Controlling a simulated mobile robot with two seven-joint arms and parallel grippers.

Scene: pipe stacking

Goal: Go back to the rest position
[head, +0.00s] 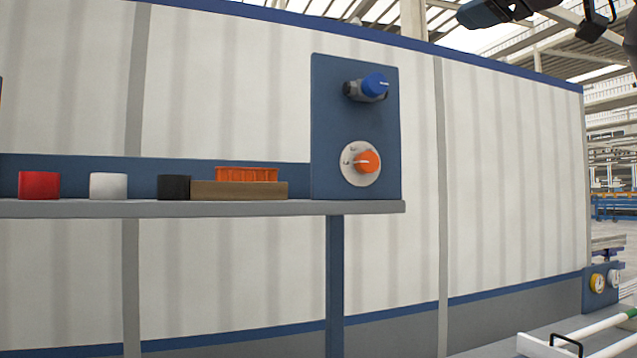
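Dark and blue arm parts, which look like mine, show at the upper right edge of the head view, cut off by the frame. Among them, a dark piece that appears to be my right gripper (597,22) hangs high above the floor, clear of the shelf and panel. It is too small and cropped to tell whether it is open or shut, and I see nothing clearly held. My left gripper is out of view.
A grey shelf (120,209) at left holds a red block (39,186), white block (108,186), black block (174,187) and orange tray (246,174) on a wooden block (238,190). A blue panel (328,130) has two knobs. A white frame with a green-marked pipe (600,325) is lower right.

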